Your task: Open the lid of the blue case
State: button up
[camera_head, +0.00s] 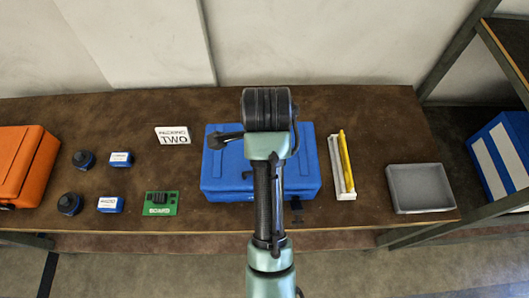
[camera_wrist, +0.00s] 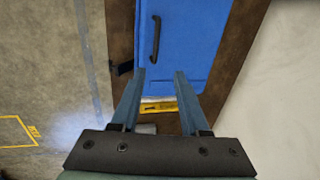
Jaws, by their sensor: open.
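The blue case (camera_head: 222,180) lies on the brown table in the head view, with its lid shut and its middle hidden behind my arm. In the wrist view the blue case (camera_wrist: 190,35) fills the upper middle. Its dark curved handle (camera_wrist: 155,40) shows near the case's left edge. My gripper (camera_wrist: 160,75) is open and empty, with its two fingers apart. In that picture the fingertips lie over the case's lower edge, below the handle. I cannot tell how high they are above the case. My fingers do not show clearly in the head view.
A white holder with a yellow bar (camera_head: 346,160) stands just right of the case, then a grey tray (camera_head: 420,188). To the left are a green board (camera_head: 161,210), a white sign (camera_head: 173,135), small blue items and an orange case (camera_head: 22,165). The table behind the case is clear.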

jog(key=x, duration=0.4)
jog(key=p+x, duration=0.1)
jog(key=x, duration=0.7)
jog(key=shift+s+f+p, duration=0.3)
jog(key=shift+s+p, duration=0.05)
jog(key=shift+p, duration=0.05)
grip_shut()
dwell(1.0)
